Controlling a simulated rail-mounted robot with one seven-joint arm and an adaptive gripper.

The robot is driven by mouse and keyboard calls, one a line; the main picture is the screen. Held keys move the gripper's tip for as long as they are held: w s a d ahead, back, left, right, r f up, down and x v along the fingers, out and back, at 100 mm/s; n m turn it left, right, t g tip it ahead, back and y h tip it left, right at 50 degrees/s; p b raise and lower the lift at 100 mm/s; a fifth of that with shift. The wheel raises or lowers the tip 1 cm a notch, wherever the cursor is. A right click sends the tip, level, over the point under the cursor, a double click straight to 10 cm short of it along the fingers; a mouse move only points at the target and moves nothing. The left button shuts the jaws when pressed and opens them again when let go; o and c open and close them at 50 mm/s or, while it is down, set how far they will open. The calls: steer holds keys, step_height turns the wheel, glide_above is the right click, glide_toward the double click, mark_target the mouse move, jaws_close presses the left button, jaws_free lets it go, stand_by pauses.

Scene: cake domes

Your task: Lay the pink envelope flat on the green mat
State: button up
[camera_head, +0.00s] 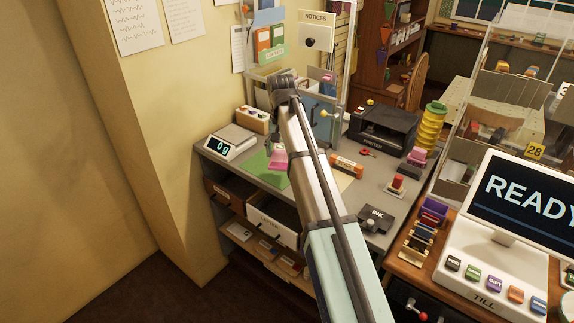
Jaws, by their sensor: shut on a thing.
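The green mat (258,168) lies on the grey counter, to the right of the scale. The pink envelope (279,160) shows as a small pink piece over the mat's right part, beside my arm. My gripper (276,147) points down just above the mat, small and partly hidden by my arm, and is shut on the pink envelope. I cannot tell whether the envelope touches the mat. My arm hides what lies just right of it.
A scale reading 0 g (231,143) stands left of the mat, with a button box (252,120) behind. An orange roll (346,166), a printer (384,126), an ink pad (374,217) and a red-handled stamp (397,185) stand to the right. Drawers lie below the counter.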

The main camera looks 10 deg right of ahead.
steer(key=w+f+m, duration=0.2)
steer(key=w+m, duration=0.4)
steer(key=w, duration=0.6)
steer(key=shift+w, duration=0.2)
steer(key=shift+f+b, duration=1.35)
steer(key=shift+f, duration=3.35)
steer(key=shift+f, duration=0.4)
steer(key=o, duration=1.2)
steer(key=shift+c, duration=0.2)
steer(key=shift+r, duration=0.1)
step_height(320, 180, up, 12)
